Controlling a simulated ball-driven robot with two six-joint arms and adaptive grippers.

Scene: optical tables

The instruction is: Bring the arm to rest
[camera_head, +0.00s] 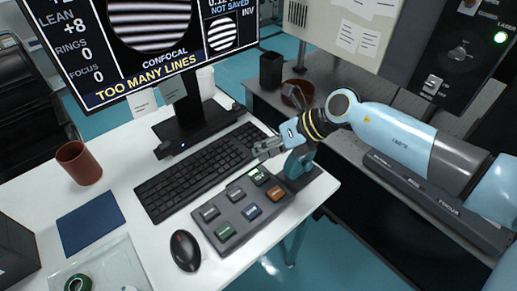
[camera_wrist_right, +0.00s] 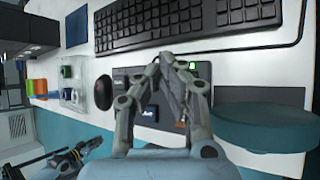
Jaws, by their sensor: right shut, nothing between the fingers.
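My right arm comes in from the right in the head view. Its gripper (camera_head: 262,151) is shut and empty, above the back edge of the grey button box (camera_head: 233,213), beside the keyboard. In the right wrist view the fingertips (camera_wrist_right: 166,58) meet in front of the box (camera_wrist_right: 121,74), near its lit green button (camera_wrist_right: 191,66). Whether they touch the box I cannot tell. A blue and black arm part (camera_wrist_right: 70,163), seemingly my left gripper, shows at the lower left of the wrist view, too small to read. The head view does not show it.
A keyboard (camera_head: 195,172) and a mouse (camera_head: 185,251) lie near the box. A teal round piece (camera_head: 298,163) stands at the box's right end, close to the gripper. The monitor (camera_head: 150,45) reads TOO MANY LINES. A brown cup (camera_head: 78,163) stands at the left.

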